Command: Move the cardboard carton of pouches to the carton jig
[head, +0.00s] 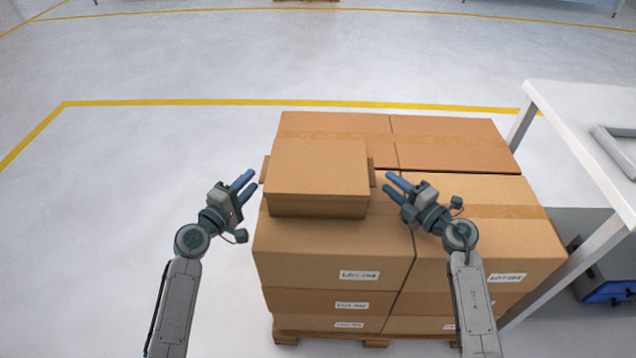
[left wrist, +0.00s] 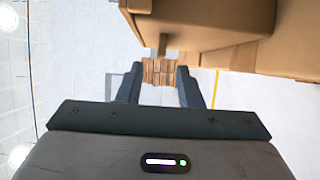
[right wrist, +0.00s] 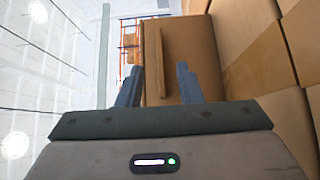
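The cardboard carton (head: 318,170) is a closed brown box with small side tabs, sitting on top of stacked larger cartons. Its pouches are not visible. My left gripper (head: 249,184) is open and empty, just left of the carton, apart from it. In the left wrist view the carton (left wrist: 195,25) and its tab lie beyond the open fingers (left wrist: 160,84). My right gripper (head: 391,187) is open, close to the carton's right tab. In the right wrist view the tab and carton side (right wrist: 180,62) lie ahead, between or just beyond the fingers (right wrist: 158,84). Contact cannot be told.
Large labelled cartons (head: 475,215) stand stacked on a wooden pallet (head: 330,338). A white table (head: 590,125) at the right carries a grey frame (head: 618,145), perhaps the carton jig. A blue-fronted bin (head: 610,290) sits below it. The floor at the left is open.

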